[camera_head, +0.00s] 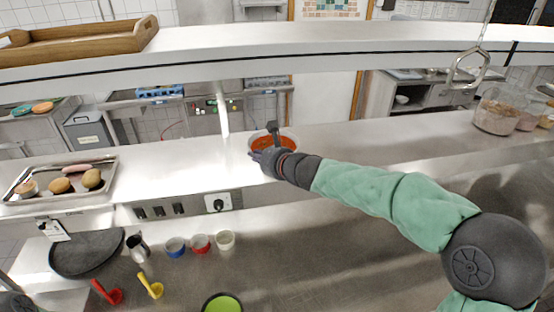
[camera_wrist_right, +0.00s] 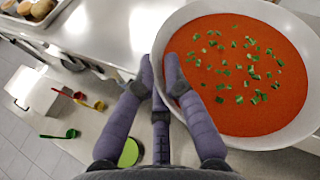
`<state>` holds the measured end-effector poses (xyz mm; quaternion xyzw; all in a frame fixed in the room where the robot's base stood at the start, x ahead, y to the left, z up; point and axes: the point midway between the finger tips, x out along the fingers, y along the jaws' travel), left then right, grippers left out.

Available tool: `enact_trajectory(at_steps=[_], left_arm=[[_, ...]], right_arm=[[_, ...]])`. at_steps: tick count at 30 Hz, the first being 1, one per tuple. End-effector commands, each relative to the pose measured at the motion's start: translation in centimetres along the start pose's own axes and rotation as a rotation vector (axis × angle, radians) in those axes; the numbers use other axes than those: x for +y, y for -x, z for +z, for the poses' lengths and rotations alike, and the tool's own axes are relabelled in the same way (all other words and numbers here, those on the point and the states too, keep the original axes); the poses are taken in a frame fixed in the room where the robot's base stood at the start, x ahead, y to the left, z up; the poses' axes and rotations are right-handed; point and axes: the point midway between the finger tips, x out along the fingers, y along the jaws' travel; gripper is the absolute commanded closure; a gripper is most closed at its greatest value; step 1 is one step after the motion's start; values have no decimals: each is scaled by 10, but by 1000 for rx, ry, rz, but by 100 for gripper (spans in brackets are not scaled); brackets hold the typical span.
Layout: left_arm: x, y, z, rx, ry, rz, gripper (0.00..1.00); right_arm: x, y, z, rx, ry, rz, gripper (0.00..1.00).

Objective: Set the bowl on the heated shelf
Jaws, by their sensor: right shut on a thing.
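The bowl (camera_head: 287,134) is white and filled with red soup topped with chopped green herbs. It also fills the upper right of the right wrist view (camera_wrist_right: 300,130). My right gripper (camera_head: 268,150) is shut on the bowl's near rim, and its dark fingers show at the rim in the wrist view (camera_wrist_right: 163,88). The bowl looks level, over the back part of the steel shelf (camera_head: 195,165) that has switches and a dial on its front. I cannot tell whether its base touches the shelf. My left gripper is not in view.
A tray of bread rolls (camera_head: 62,182) lies on the shelf's left end. A large clear container (camera_head: 497,112) stands at the far right. An upper shelf (camera_head: 230,52) with a wooden tray (camera_head: 80,42) runs above. Small cups (camera_head: 200,243) and ladles stand on the lower counter.

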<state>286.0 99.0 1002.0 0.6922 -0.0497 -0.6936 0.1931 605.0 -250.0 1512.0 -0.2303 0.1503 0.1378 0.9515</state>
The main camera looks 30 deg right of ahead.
Motion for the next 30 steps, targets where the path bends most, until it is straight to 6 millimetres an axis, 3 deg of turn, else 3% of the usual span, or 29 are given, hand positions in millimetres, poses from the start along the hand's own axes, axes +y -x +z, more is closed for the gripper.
enact_trajectory(at_steps=[10,18,30], left_arm=[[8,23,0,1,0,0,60],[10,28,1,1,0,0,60],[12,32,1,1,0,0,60]], right_arm=[[-41,-49,-28,-2,0,-3,100],[-49,-83,-67,-2,1,-2,100],[-48,-103,-93,-4,2,-1,100]])
